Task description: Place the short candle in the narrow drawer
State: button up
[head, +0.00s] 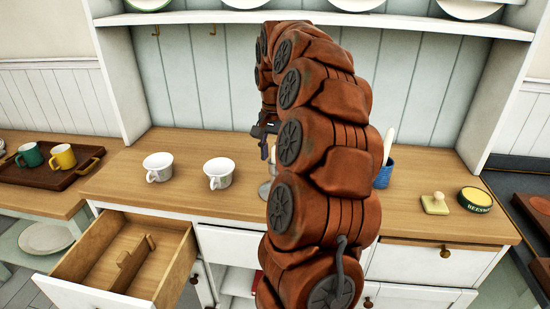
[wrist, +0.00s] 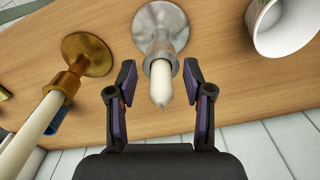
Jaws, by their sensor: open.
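The short candle (wrist: 161,82) is cream and stands in a silver holder (wrist: 160,25) in the wrist view. My gripper (wrist: 159,74) is open, its fingers on either side of the candle in the picture, with gaps showing; I cannot tell the depth. A drawer (head: 95,296) at the lower left of the head view is pulled open, with a wooden divider inside. It looks narrower than the shut drawer (head: 425,262) at the right.
A taller candle (wrist: 32,135) in a brass holder (wrist: 88,55) stands left in the wrist view. Two white cups (head: 160,165) (head: 219,172) are on the counter.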

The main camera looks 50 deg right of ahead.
grip_shut()
dwell(0.3)
